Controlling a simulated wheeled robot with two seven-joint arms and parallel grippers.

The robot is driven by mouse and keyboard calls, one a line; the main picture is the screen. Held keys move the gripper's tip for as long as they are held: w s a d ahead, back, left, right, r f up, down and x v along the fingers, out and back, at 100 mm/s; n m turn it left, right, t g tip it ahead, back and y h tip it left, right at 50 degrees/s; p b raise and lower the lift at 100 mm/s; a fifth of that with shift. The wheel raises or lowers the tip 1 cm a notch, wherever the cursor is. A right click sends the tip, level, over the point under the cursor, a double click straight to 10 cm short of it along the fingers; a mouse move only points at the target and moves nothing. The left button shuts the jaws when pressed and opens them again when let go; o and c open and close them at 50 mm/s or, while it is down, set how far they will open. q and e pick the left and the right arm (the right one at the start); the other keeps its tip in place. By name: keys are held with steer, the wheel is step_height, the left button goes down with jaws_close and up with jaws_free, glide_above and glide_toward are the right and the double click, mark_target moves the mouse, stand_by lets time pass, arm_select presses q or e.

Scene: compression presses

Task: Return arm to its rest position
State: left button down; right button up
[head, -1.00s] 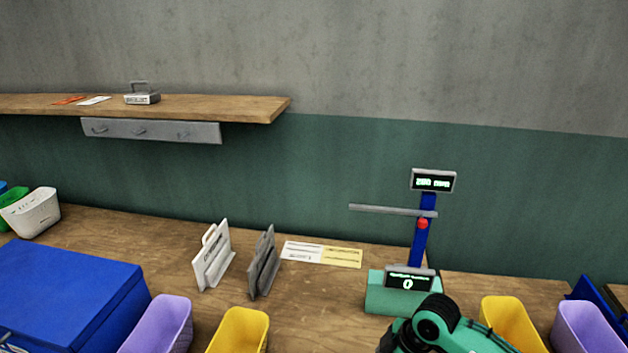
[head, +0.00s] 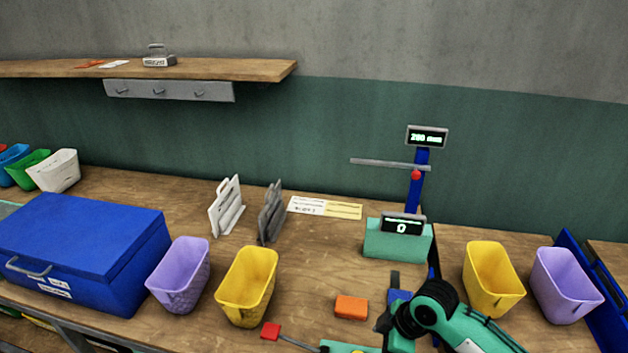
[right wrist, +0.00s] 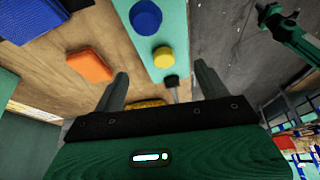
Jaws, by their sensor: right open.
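My right arm, green with black joints, comes in at the bottom right of the head view. Its gripper (head: 384,322) is dark and partly hidden at the arm's end. In the right wrist view the two fingers of my right gripper (right wrist: 162,92) stand wide apart with nothing between them. Past them are a teal strip (right wrist: 152,68) with a blue button (right wrist: 146,17) and a yellow button (right wrist: 163,57). An orange block (right wrist: 89,66) lies on the wood to their left, also in the head view (head: 351,307). A green arm part, apparently mine, shows at the wrist view's top right.
The teal gauge unit (head: 390,245) with a blue post (head: 421,168) stands behind my right arm. Yellow bins (head: 247,287) (head: 493,279) and purple bins (head: 180,276) (head: 566,285) line the bench. A blue box (head: 85,240) sits left. Bare wood lies around the orange block.

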steer(key=s+a+f+m+t, duration=0.2)
steer(key=s+m, duration=0.3)
steer(key=s, duration=0.4)
steer(key=s+d+m+h, duration=0.4)
steer(key=s+d+m, duration=0.4)
steer(key=s+d, duration=0.4)
step_height(320, 180, down, 31)
steer(key=a, duration=0.2)
steer(key=s+d+f+g, duration=0.1)
steer(key=s+d+f, duration=0.1)
steer(key=s+f, duration=0.8)
steer(key=s+d+f+g, duration=0.1)
steer(key=s+d+f, duration=0.1)
steer(key=s+f, duration=0.8)
steer(key=shift+f+h, duration=0.25)
steer(key=shift+h, duration=0.05)
